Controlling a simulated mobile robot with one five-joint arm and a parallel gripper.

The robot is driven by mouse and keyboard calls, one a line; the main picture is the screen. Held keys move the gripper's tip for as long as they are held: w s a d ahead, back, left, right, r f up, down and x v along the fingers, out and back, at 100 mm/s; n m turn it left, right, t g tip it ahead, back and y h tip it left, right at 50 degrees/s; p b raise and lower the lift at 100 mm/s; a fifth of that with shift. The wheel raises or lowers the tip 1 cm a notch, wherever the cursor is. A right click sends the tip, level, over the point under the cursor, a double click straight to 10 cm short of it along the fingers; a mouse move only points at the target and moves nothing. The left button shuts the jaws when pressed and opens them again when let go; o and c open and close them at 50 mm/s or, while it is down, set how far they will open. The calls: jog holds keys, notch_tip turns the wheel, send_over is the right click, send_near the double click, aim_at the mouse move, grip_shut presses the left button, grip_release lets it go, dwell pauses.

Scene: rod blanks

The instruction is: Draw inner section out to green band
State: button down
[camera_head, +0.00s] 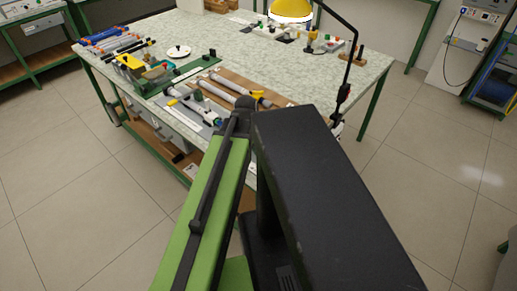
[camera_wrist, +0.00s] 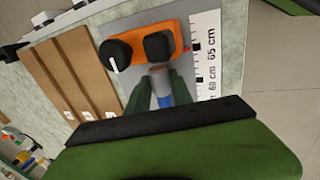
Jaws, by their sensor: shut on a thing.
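In the wrist view my gripper (camera_wrist: 161,88) has its two green fingers on either side of a narrow rod (camera_wrist: 165,101), and it is shut on it. The rod shows a grey-brown end and a blue part between the fingers. Its far end is close to an orange block (camera_wrist: 179,34) with a round black knob (camera_wrist: 116,54) and a black clamp piece (camera_wrist: 159,45). I cannot tell whether the rod touches the clamp piece. No green band is visible on the rod. In the head view my arm hides the gripper and rod.
A white ruler (camera_wrist: 207,35) marked around 60 and 65 cm runs beside the block.

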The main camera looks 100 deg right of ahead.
jog(key=c, duration=1.4)
grip_release()
jog(key=shift+s, duration=0.25)
jog(key=shift+a+r, duration=0.1)
jog(key=shift+r, duration=0.05)
jog(key=p+v, duration=1.7)
